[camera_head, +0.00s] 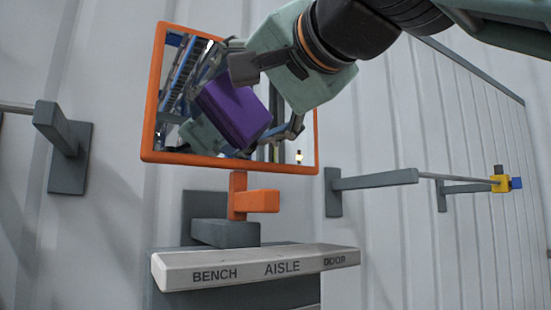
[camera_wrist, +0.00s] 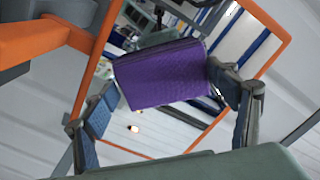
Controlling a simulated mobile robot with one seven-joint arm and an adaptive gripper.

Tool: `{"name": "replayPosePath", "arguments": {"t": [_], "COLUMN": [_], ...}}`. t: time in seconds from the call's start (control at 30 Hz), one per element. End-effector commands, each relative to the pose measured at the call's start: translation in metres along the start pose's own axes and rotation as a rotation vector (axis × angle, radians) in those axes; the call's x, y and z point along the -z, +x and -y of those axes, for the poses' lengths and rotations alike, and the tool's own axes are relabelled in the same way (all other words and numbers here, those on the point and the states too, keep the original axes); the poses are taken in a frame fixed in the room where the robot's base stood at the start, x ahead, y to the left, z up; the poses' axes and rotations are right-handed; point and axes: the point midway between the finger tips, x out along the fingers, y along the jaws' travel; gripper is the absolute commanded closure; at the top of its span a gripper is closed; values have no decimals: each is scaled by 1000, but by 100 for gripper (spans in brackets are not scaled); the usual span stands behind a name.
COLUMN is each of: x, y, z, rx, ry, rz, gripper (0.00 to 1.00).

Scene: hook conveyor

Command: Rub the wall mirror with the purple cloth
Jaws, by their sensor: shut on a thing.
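The wall mirror (camera_head: 230,163) has an orange frame and hangs tilted on the pale wall. Its frame also shows in the wrist view (camera_wrist: 101,50). The purple cloth (camera_head: 228,108) is a thick block-like pad in front of the glass. It fills the middle of the wrist view (camera_wrist: 160,75). My gripper (camera_head: 262,100) is shut on the cloth, with one finger on each side of it in the wrist view (camera_wrist: 162,85). The cloth covers part of the glass. I cannot tell whether it touches the glass. The glass reflects parts of the room.
An orange bracket (camera_head: 238,195) supports the mirror above a grey ledge (camera_head: 255,268) lettered BENCH, AISLE and DOOR. A grey bracket (camera_head: 65,150) sticks out at left. At right, a grey arm (camera_head: 375,181) and rod reach a yellow and blue piece (camera_head: 503,183).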

Motion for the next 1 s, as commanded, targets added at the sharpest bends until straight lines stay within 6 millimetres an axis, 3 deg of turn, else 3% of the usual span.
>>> {"name": "replayPosePath", "arguments": {"t": [1.0], "x": [47], "y": [0], "z": [-46], "rx": [-1], "ry": [1], "rz": [-1], "gripper": [40]}}
